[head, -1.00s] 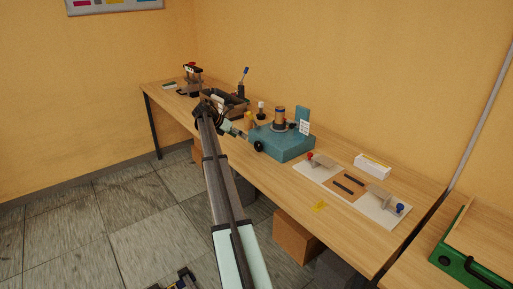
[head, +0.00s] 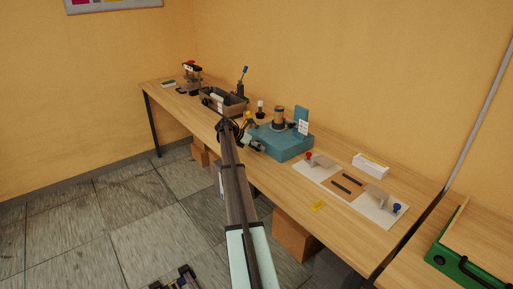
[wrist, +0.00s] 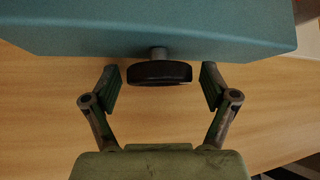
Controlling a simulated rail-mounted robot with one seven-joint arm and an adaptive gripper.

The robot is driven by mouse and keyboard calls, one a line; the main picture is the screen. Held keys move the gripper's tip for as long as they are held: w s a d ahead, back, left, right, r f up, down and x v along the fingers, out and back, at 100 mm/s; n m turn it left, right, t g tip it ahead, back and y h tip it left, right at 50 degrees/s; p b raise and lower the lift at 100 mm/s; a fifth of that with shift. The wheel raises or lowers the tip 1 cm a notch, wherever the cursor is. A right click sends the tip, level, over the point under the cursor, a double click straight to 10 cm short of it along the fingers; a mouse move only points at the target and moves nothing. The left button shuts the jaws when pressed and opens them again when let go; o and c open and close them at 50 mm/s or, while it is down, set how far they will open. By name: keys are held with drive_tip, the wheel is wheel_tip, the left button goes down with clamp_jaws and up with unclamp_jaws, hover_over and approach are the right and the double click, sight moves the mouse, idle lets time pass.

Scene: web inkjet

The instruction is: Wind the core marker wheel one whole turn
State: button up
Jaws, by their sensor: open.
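The core marker is a teal box (head: 284,142) on the bench, with a copper-coloured core on top. Its wheel is a black knob (wrist: 159,73) on a short grey shaft at the box's front face in the wrist view. In the head view the wheel is hidden behind my gripper (head: 256,146). In the wrist view my gripper (wrist: 159,88) is open, with one finger on each side of the wheel. Gaps show between both fingers and the wheel, so it is not held.
A white board (head: 377,209) with red and blue knobs lies to the right on the bench. A dark tray (head: 220,103) with items stands behind to the left. A small white box (head: 371,166) is near the wall. Bare wood lies below the wheel.

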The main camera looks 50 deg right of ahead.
drive_tip(key=c, duration=1.2)
drive_tip(key=shift+o, duration=0.2)
drive_tip(key=shift+a, duration=0.1)
drive_tip(key=shift+s+m+t+b, duration=0.1)
drive_tip(key=shift+m+t+b, duration=0.55)
drive_tip(key=shift+t, duration=0.45)
drive_tip(key=shift+m+t+h+b, duration=0.6)
drive_tip(key=shift+m+t+b, duration=0.05)
drive_tip(key=shift+t, duration=0.55)
